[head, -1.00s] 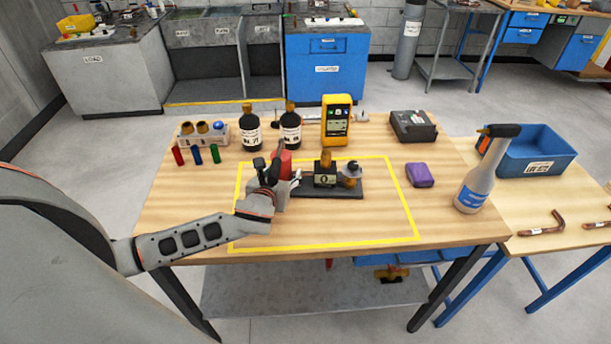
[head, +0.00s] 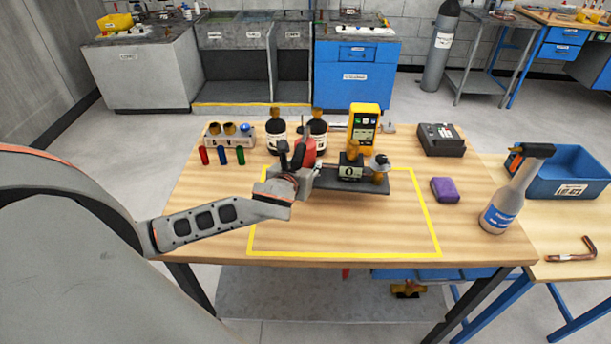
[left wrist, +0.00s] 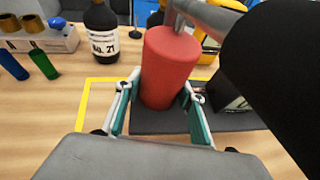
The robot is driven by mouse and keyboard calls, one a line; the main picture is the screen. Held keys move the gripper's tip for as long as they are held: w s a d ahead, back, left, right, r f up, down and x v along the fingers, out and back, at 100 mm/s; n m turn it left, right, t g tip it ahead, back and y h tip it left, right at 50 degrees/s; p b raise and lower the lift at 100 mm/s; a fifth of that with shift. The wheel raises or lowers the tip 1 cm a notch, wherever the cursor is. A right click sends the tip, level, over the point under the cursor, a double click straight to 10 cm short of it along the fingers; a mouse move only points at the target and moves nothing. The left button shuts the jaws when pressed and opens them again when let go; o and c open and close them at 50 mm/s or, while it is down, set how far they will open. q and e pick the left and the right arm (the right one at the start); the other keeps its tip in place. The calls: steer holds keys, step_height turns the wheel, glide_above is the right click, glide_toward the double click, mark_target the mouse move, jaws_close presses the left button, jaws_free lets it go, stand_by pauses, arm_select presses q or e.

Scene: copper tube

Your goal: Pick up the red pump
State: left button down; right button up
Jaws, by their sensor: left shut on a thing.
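The red pump has a red cylinder (head: 309,148) joined to a dark base plate (head: 350,187) with a black block and brass and grey fittings. My left gripper (head: 300,165) is shut around the cylinder. In the left wrist view, the red cylinder (left wrist: 169,68) stands upright between the two teal-padded fingers (left wrist: 160,108). The plate appears raised a little above the table and roughly level. The gripper hides part of the cylinder's lower end in the head view. My right gripper is not in view.
Two dark bottles (head: 276,133) and a yellow meter (head: 364,128) stand close behind the pump. A rack (head: 229,137) and coloured tubes are at left. A purple block (head: 444,189) and spray bottle (head: 502,209) are at right. The yellow-taped area (head: 340,225) is clear in front.

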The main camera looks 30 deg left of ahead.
mark_target(305, 132)
arm_select(q)
step_height(305, 132, up, 15)
steer(key=shift+f, duration=0.15)
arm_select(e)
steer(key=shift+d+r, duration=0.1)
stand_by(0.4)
